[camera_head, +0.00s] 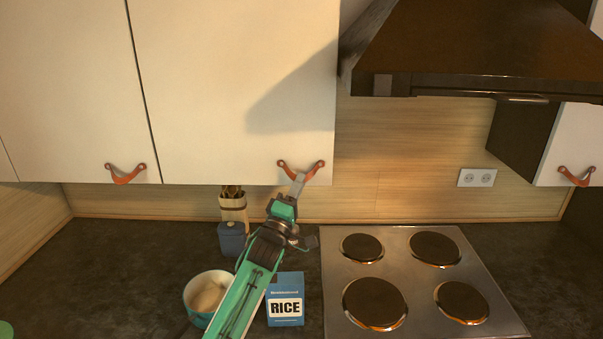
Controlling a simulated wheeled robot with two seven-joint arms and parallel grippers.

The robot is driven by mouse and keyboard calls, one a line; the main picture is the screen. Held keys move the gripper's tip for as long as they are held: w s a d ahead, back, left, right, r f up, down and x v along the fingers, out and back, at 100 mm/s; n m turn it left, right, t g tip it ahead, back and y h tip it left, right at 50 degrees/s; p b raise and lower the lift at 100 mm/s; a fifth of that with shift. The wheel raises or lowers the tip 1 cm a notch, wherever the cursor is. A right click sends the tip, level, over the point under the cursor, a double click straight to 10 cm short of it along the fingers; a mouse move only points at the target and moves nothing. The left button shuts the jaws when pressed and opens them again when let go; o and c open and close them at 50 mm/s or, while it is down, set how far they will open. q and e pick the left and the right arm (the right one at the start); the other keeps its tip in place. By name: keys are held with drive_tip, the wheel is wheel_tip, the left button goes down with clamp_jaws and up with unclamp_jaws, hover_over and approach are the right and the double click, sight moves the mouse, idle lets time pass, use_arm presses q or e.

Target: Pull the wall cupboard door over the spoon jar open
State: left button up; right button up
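The white wall cupboard door (215,75) hangs over the spoon jar (233,212) and looks closed, its lower edge level with the door to its left. Its orange leather pull (312,170) is at the lower right corner. My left gripper (299,182) reaches up from below, its grey fingertips at the middle of the pull, overlapping it in the picture. The fingers look like one narrow piece, so I cannot see whether they grip the strap. The jar, with spoon handles in it, stands behind a blue container. My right gripper is out of view.
A blue rice box (286,300) and a bowl (208,295) stand on the dark counter beside my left arm. A hob (405,275) lies to the right under a dark hood (470,45), close to the door's right edge. Another closed door (70,80) is at left.

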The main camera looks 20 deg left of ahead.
use_arm(q)
drive_tip(key=shift+w+d+r, duration=0.1)
drive_tip(key=shift+w+r, duration=0.3)
drive_tip(key=shift+w, duration=0.05)
drive_tip(key=shift+w+r, duration=0.15)
drive_tip(key=shift+w, duration=0.2)
clamp_jaws()
